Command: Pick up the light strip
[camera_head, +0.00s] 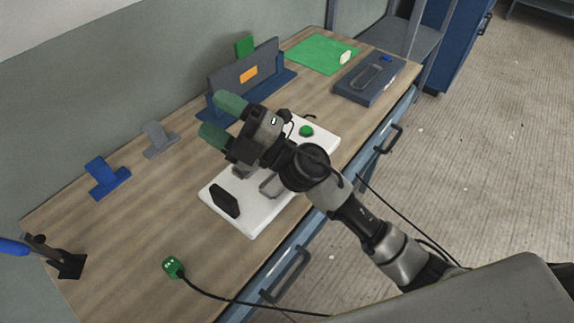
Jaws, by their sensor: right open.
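My right gripper (223,121) is in the middle of the head view, its arm coming in from the lower right. Its two green-tipped fingers are apart with nothing seen between them, over the table and a white board. A small green block with white dots (172,267) lies near the table's front left, with a black cable (235,301) running off to the right. It may be the light strip, but I cannot tell for sure. The gripper is well behind this block and apart from it. My left gripper is not in view.
A white board (247,225) carries a black block (225,201) and a green button (306,131). A dark upright panel (243,72), a green mat (313,52) and a dark plate (353,91) lie farther back.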

